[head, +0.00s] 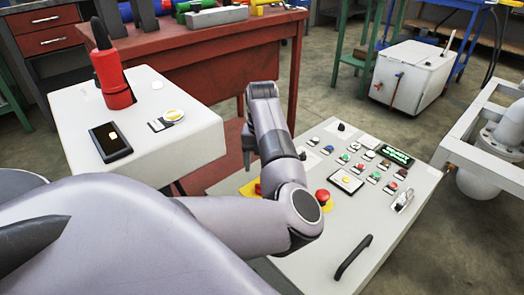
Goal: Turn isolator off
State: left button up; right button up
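A white control panel (300,262) with a sloped top stands at centre right. A yellow plate with a red part (250,188), which looks like the isolator, is at its left edge, partly hidden by my arm; its switch position cannot be read. A red push button (322,196) on yellow sits just right of my arm's elbow. My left arm comes in from the lower left, and its gripper (248,158) hangs above and behind the yellow plate, apart from it as far as I can tell. Its finger opening cannot be made out. My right gripper is not in view.
The panel also bears several coloured buttons, a green-lit display (397,156) and a black handle (353,257). A white box (190,135) with a red device (113,80) stands left. A red workbench (190,50) is behind. White pipework (485,140) is at right.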

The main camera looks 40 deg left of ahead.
pick_arm(q)
notch_tip(320, 180, down, 7)
jog(key=shift+f+b, duration=0.1)
jog(key=shift+b, duration=1.15)
